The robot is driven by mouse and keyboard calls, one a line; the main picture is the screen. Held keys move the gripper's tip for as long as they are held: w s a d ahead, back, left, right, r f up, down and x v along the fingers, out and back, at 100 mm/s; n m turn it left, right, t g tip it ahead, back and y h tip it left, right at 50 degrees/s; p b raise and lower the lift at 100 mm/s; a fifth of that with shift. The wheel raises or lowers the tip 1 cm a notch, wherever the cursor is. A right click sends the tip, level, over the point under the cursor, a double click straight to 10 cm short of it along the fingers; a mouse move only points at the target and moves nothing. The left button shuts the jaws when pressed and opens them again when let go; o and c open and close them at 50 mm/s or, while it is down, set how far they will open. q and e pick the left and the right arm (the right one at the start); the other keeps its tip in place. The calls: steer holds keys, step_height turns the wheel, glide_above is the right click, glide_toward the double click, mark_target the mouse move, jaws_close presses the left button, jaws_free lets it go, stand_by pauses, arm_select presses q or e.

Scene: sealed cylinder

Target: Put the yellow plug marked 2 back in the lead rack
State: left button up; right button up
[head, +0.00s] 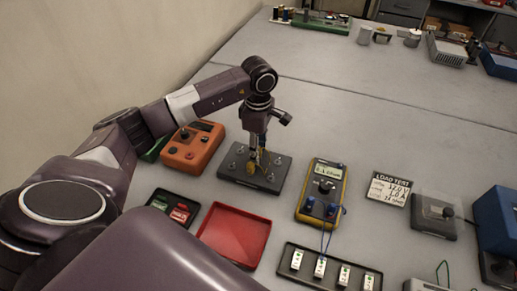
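My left gripper (258,157) points straight down over a dark plate (273,187) with several round silver studs. A small yellow piece, perhaps the yellow plug (252,167), shows at its fingertips, low over the plate. The mark on it is too small to read, and the fingers partly hide it. I cannot tell whether the fingers are closed on it. No part is clearly labelled as the lead rack; a long black tray (308,279) at the bottom holds several white pieces with green marks. My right gripper is not in view.
An orange meter (191,147) stands left of the plate and a yellow meter (322,188) with blue leads right of it. A red tray (235,234) is in front. A "LOAD TEST" card (389,188) and a blue box (497,222) are at right.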

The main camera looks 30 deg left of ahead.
arm_select(q)
steer(key=shift+r, duration=0.15)
step_height(320, 180, up, 12)
stand_by(0.4)
stand_by(0.4)
